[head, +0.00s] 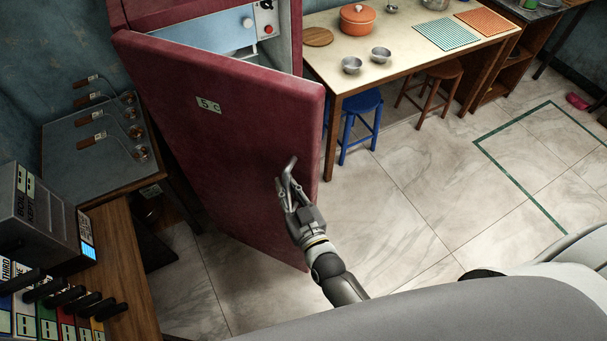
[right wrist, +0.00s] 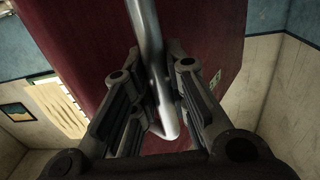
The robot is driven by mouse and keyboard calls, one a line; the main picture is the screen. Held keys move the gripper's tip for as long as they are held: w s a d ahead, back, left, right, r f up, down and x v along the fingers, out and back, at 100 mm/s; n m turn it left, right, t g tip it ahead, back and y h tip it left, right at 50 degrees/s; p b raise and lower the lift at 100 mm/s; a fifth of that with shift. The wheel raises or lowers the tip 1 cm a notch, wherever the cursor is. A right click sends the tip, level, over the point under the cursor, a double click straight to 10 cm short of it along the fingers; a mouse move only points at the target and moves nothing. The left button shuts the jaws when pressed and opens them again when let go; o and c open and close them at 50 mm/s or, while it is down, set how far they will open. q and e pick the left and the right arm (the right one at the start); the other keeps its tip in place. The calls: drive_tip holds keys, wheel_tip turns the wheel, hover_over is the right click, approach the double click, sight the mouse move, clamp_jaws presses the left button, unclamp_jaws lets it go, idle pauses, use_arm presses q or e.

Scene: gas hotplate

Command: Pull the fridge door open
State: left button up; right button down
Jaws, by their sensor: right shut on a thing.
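The red fridge door (head: 220,120) stands ajar in the head view, with its free edge swung out toward me. It carries a small "5 c" label. The fridge body (head: 170,12) shows behind it, with a pale interior and a small control panel (head: 265,20) in the gap at the top. My right gripper (head: 287,186) is shut on the door's metal handle (right wrist: 148,45), near the free edge. In the right wrist view the handle bar runs between the two fingers (right wrist: 155,95), with the red door (right wrist: 90,40) behind. My left gripper is not in view.
A table (head: 400,45) with an orange pot (head: 357,19), bowls and mats stands at right, with a blue stool (head: 361,120) beneath. A counter with several ladles (head: 100,140) and a wooden bench (head: 120,260) stand left. Open tiled floor (head: 410,190) lies right of the door.

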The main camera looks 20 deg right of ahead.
drive_tip(key=shift+s+a, duration=0.65)
drive_tip(key=shift+a, duration=0.2)
drive_tip(key=shift+s+a, duration=0.65)
drive_tip(key=shift+a, duration=0.2)
drive_tip(key=c, duration=1.4)
unclamp_jaws()
drive_tip(key=s, duration=0.4)
drive_tip(key=s+d, duration=0.1)
drive_tip(key=s, duration=0.7)
drive_tip(key=shift+d, duration=0.3)
drive_tip(key=shift+c, duration=0.3)
